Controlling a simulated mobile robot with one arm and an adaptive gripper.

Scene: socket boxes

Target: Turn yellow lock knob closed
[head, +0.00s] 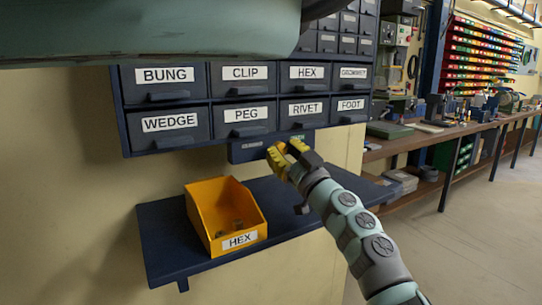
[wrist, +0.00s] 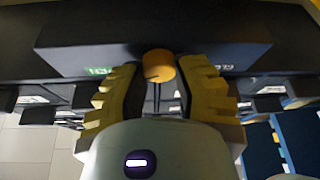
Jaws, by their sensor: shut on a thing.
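The yellow lock knob (wrist: 159,66) is a small round knob on the dark lock box (wrist: 75,50), in the middle of the wrist view. A dark line runs across its face. A green label shows to its left and a grey-white label to its right. My gripper (wrist: 160,80) has yellow ribbed fingers on both sides of the knob and is shut on it. In the head view my gripper (head: 284,155) is at the front of the lock box (head: 246,151), under the drawers. The knob is hidden there by the fingers.
A cabinet of labelled drawers (head: 210,100) is directly above. A dark blue shelf (head: 165,240) below carries a yellow bin labelled HEX (head: 240,242) with small parts inside. A workbench (head: 400,145) stands at the right. The floor there is clear.

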